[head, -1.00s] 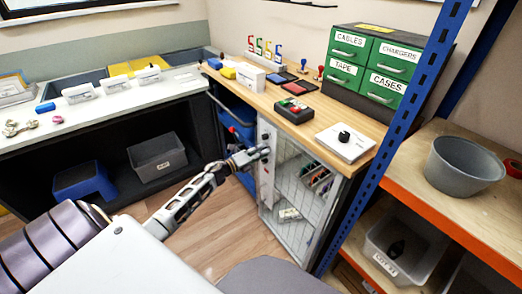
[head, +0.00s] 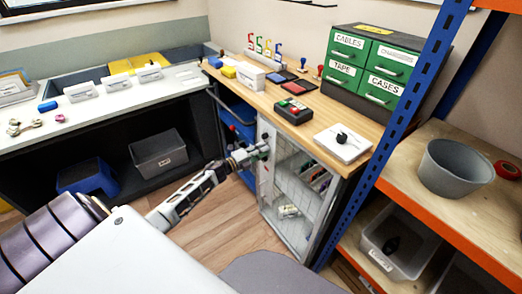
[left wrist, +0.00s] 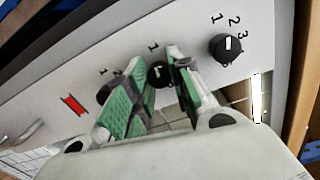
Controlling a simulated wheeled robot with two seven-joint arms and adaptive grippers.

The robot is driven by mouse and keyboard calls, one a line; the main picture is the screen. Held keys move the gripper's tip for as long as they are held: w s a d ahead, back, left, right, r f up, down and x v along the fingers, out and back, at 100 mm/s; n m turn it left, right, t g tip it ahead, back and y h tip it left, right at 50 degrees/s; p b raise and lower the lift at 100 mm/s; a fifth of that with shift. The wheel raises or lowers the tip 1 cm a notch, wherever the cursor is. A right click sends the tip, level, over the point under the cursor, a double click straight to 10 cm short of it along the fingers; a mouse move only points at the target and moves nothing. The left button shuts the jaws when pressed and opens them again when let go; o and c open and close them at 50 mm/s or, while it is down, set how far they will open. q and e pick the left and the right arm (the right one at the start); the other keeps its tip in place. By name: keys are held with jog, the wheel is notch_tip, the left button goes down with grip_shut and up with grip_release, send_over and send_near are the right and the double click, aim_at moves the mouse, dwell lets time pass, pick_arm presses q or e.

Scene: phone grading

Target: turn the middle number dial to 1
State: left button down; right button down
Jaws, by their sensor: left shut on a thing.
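In the left wrist view, the middle number dial (left wrist: 158,74) is a black round knob on a pale panel (left wrist: 205,18), with a 1 printed beside it. My left gripper (left wrist: 160,80) has its green-padded fingers on either side of this dial and is shut on it. The fingers hide part of the knob and its other numbers. Another black dial (left wrist: 227,48), with 1, 2 and 3 around it, is to the right. More numbers show left of the fingers, where a dial would be hidden. In the head view, my left gripper (head: 251,155) is at the cabinet's front edge. My right gripper is not seen.
The cabinet's wire-mesh door (head: 291,190) is beside the gripper, under the wooden worktop (head: 322,112). A red mark (left wrist: 74,105) and a handle (left wrist: 22,132) lie left on the panel. A blue shelf post (head: 400,130) stands at the right.

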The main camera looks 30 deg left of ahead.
pick_arm(q)
jog(key=shift+a, duration=0.1)
jog(key=c, duration=1.2)
grip_release()
jog(key=shift+c, duration=0.2)
jog(key=shift+s, duration=0.15)
jog(key=v, duration=1.1)
jog(key=shift+s, duration=0.3)
jog(key=shift+a, duration=0.1)
